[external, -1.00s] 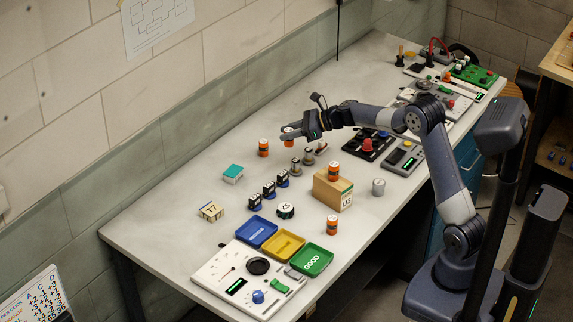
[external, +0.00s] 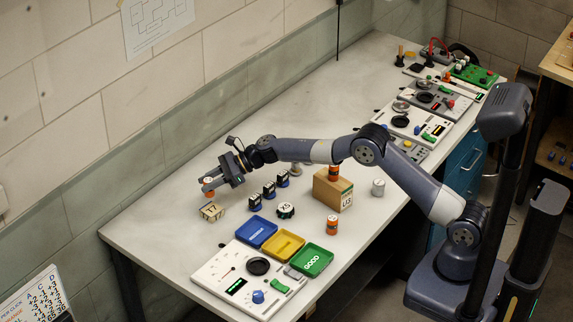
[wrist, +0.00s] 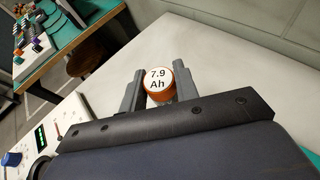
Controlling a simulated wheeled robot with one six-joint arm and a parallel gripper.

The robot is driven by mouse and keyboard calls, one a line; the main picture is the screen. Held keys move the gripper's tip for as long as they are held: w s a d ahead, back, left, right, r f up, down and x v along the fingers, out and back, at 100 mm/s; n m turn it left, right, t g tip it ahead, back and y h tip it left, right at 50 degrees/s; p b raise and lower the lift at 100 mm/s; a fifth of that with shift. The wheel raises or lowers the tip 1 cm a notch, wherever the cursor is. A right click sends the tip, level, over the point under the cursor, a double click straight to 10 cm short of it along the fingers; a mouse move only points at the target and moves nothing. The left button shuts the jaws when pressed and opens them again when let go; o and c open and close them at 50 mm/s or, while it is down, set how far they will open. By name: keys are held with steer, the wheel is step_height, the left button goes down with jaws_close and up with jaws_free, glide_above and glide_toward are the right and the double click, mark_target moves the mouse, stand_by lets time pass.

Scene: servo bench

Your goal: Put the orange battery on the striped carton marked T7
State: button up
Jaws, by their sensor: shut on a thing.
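My gripper (external: 209,184) is shut on an orange battery (wrist: 159,92). The battery has a white top marked 7.9 Ah and stands upright between the fingers. In the external view the battery (external: 208,188) is small and partly covered by the gripper. The striped carton marked T7 (external: 211,213) is a small, low, cream and dark box on the bench. The gripper and battery are above it in the picture, with a small gap showing. The carton cannot be made out in the wrist view.
An orange battery (external: 331,226) stands on the bench, and another (external: 333,172) on a brown box marked U3 (external: 333,193). Black-and-blue parts (external: 269,190) stand right of the carton. Blue (external: 243,244), yellow (external: 271,255) and green (external: 325,268) trays lie in front.

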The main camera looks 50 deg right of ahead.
mark_target(213, 194)
steer(key=shift+f, duration=2.7)
steer(key=shift+f, duration=0.2)
steer(key=o, duration=1)
steer(key=shift+o, duration=0.2)
steer(key=shift+r, duration=0.1)
steer(key=shift+r+p, duration=0.2)
steer(key=shift+p, duration=0.2)
steer(key=shift+s+d+b, duration=0.2)
steer(key=shift+d+b, duration=0.1)
steer(key=shift+d, duration=0.05)
steer(key=b+v, duration=0.2)
steer(key=v, duration=0.9)
steer(key=shift+b, duration=0.3)
steer(key=shift+s+d, duration=0.1)
steer(key=shift+s, duration=0.05)
